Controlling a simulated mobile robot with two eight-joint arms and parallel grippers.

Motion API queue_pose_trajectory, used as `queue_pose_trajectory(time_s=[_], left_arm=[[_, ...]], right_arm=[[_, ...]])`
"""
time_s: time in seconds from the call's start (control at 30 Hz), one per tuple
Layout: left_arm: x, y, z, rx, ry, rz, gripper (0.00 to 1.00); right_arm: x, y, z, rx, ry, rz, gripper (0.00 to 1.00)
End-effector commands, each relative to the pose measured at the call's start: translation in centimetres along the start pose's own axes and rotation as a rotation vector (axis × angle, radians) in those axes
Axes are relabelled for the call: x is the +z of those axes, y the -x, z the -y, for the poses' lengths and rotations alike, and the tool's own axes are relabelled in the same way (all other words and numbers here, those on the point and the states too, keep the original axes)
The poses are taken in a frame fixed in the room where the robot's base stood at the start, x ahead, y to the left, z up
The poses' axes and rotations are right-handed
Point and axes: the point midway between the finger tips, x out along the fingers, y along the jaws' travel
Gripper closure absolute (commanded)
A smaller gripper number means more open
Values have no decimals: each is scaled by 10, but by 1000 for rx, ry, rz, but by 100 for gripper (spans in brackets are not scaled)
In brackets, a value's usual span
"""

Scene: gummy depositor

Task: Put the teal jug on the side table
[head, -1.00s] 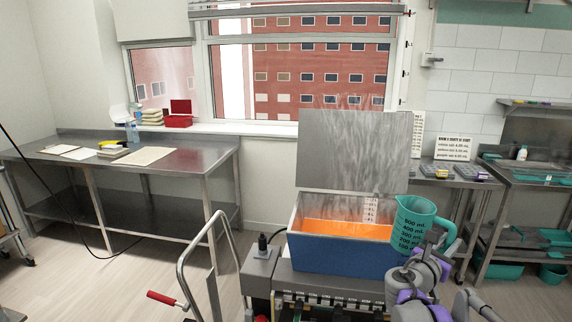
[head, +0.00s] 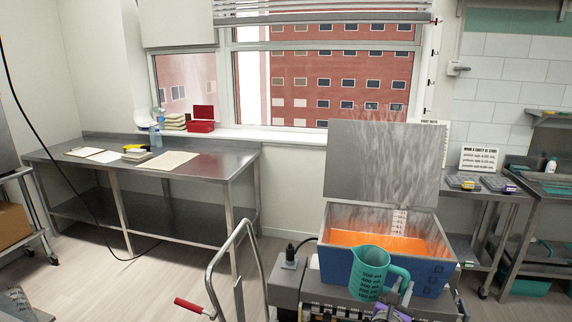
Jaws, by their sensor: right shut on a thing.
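The teal jug (head: 368,272), a translucent measuring jug with dark mL markings, is upright in the head view, in front of the blue depositor hopper (head: 422,276). Its handle is on the right side. My right gripper (head: 402,290) is shut on the handle; its fingers are partly hidden at the lower edge. The jug appears held up, overlapping the hopper's front. A long steel table (head: 215,162) stands at the left under the window, and a smaller steel table (head: 482,200) stands right of the hopper; I cannot tell which is the side table. My left gripper is not in view.
The hopper holds orange liquid (head: 375,243), and its grey lid (head: 375,165) stands open. A metal handle frame with a red grip (head: 188,305) is in front left. Papers (head: 168,161) lie on the long table; its right part is bare. Trays (head: 463,182) sit on the smaller table.

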Motion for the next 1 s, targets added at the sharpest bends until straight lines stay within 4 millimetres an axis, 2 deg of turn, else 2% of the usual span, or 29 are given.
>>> queue_pose_trajectory(time_s=[0.03, 0.2, 0.3, 0.43, 0.6, 1.0], left_arm=[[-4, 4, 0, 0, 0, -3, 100], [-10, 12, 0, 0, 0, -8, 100], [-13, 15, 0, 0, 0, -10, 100], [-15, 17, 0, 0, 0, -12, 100], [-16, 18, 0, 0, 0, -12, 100], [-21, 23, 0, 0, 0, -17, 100]], right_arm=[[-12, 12, -15, 46, -1, -2, 100], [-49, 53, -49, 181, 2, -10, 100], [-63, 75, -62, 243, 4, -13, 100], [-74, 94, -70, 293, 5, -17, 100], [-78, 103, -74, 316, 6, -18, 100], [-73, 103, -73, 314, 7, -20, 100]])
